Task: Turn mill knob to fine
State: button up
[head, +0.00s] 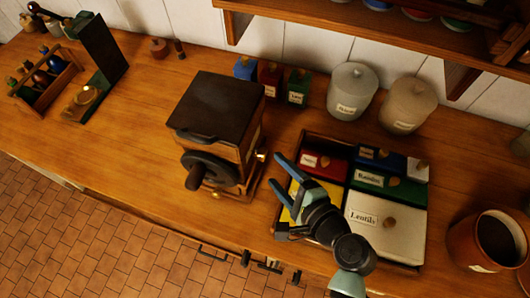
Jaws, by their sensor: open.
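The mill (216,110) is a wooden box with a dark lid, standing upright on the counter. Its front carries a dark round wheel (208,168) with a stubby dark handle (195,178). A small brass knob (261,156) sticks out on the mill's right side. Which of these is the fine-setting knob, and any marking for it, I cannot tell. My gripper (276,170) is open and empty, with blue fingers pointing left toward the mill's right side. The fingertips are just right of the brass knob in the picture; I see no contact.
A divided box (425,225) of labelled, lidded compartments lies under and right of my gripper. Small coloured tins (269,78) and two pale jars (353,90) stand behind. A brown pot (462,245) is at right.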

aim_at(264, 158)
jog(key=p+x, duration=0.1)
jog(key=x, duration=0.5)
jog(key=shift+w+a+f, duration=0.15)
jog(key=shift+w+f, duration=0.05)
jog(key=shift+w, duration=0.1)
grip_shut()
